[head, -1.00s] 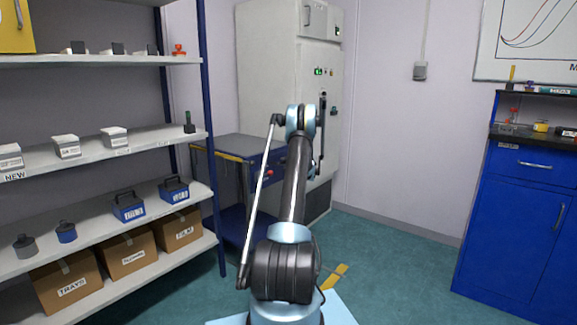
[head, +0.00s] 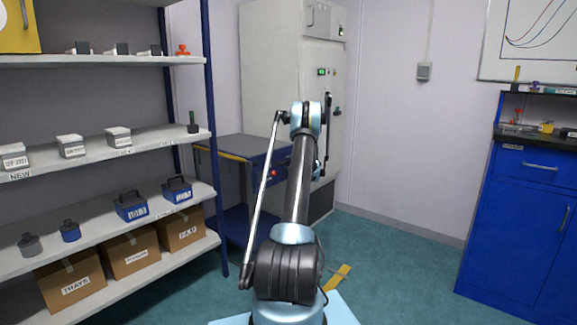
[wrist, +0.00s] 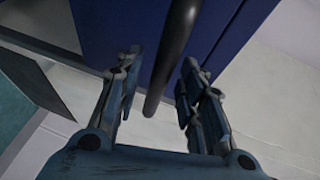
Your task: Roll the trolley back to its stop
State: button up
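The trolley (head: 238,146), with a grey top and a blue frame, stands by the tall machine, behind my arm in the head view. Its front has a blue panel and a red knob. In the wrist view a dark round bar (wrist: 172,50), which looks like a handle, runs in front of a dark blue panel (wrist: 110,25). My gripper (wrist: 160,68) is open, with one finger on each side of the bar and a gap on both sides. In the head view my arm hides the gripper and part of the trolley. The trolley's stop cannot be made out.
A shelf rack (head: 105,146) with boxes and weights stands at the left, near the trolley. The pale tall machine (head: 285,70) is behind it. A blue cabinet (head: 515,225) is at the right.

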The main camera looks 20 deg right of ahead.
jog(key=v, duration=0.9)
jog(key=shift+s, duration=0.35)
